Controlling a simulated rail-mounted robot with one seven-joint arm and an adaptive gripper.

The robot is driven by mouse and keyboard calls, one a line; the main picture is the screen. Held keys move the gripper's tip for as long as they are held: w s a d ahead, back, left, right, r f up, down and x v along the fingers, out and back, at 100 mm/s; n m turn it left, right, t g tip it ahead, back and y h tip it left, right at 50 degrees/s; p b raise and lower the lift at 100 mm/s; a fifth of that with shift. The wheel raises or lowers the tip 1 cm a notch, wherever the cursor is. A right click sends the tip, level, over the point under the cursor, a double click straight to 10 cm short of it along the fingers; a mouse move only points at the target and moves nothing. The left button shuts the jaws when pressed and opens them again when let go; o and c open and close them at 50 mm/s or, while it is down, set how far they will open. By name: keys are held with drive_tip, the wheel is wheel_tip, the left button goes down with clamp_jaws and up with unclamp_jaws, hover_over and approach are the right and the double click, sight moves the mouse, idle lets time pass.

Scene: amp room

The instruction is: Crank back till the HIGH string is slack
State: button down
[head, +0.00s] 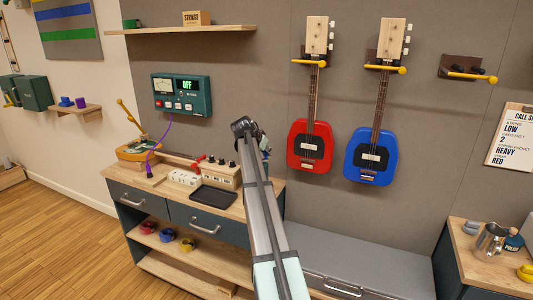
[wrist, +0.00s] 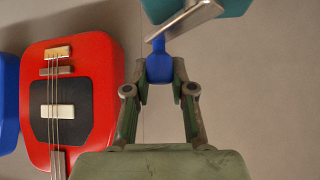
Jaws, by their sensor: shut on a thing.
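In the wrist view my gripper (wrist: 160,75) is shut on a blue grip (wrist: 160,65). A flat silver bar (wrist: 186,17) meets the grip's upper end, like a crank arm. A teal body (wrist: 232,7) shows behind the bar, mostly cut off by the top edge. The red guitar (head: 310,147) hangs on the wall and also shows in the wrist view (wrist: 110,75), apart from my gripper. Several strings run along it; I cannot tell which is the HIGH one or how tight any is. In the head view my arm hides the gripper and the crank.
A blue guitar (head: 371,156) hangs right of the red one. A teal meter box (head: 181,95) reading OFF is on the wall above the workbench (head: 165,192). The bench holds a black tray (head: 213,196) and a box with knobs (head: 226,172). A grey chest (head: 360,270) stands below the guitars.

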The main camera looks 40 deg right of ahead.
idle(0.3)
drive_tip(key=c, duration=1)
unclamp_jaws()
drive_tip(key=shift+o, duration=0.2)
drive_tip(key=v, duration=1.2)
